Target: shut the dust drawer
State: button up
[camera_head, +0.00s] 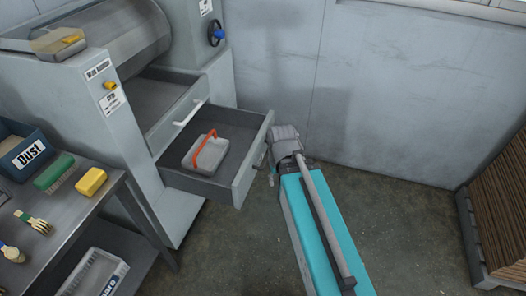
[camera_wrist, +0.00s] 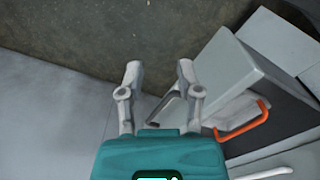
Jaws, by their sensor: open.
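The grey press has a lower drawer (camera_head: 252,165) pulled well out, its front panel facing right. A grey box with a red handle (camera_head: 206,152) sits inside it. Above it, a drawer with a white handle (camera_head: 187,113) is open a shorter way. I see no label telling which is the dust drawer. My gripper (camera_head: 270,172) is just right of the lower drawer's front, partly hidden by my arm. In the wrist view my gripper (camera_wrist: 159,75) is open with nothing between its fingers. The lower drawer's front (camera_wrist: 222,62) is beside the right finger; contact cannot be told.
A metal table (camera_head: 82,212) at the left holds a blue bin marked DUST (camera_head: 24,150), brushes and a yellow sponge (camera_head: 91,181). A stack of brown boards (camera_head: 502,205) stands at the right. The wall is behind, and the floor (camera_head: 415,235) between is clear.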

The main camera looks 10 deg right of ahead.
jog(key=shift+w+f+y+b, duration=0.3)
jog(key=shift+f+b, duration=0.2)
jog(key=c, duration=0.4)
jog(key=w+f+y+b, duration=0.1)
jog(key=b, duration=0.1)
jog(key=w+f+m+y+b, duration=0.1)
jog(key=w+f+b, duration=0.1)
jog(key=w+f+y+b, duration=0.1)
jog(key=f+y+b, duration=0.1)
jog(key=shift+w+a+t+b, duration=0.3)
jog(key=shift+w+t, duration=0.1)
grip_shut()
jog(key=w+d+m+t+y+b, duration=0.5)
jog(key=w+d+t+y+b, duration=0.3)
jog(key=b, duration=0.9)
jog(key=w+d+y, duration=0.3)
jog(key=w+d, duration=0.2)
jog(key=d, duration=0.1)
jog(key=shift+w+f+b, duration=0.15)
jog(key=shift+f+b, duration=0.25)
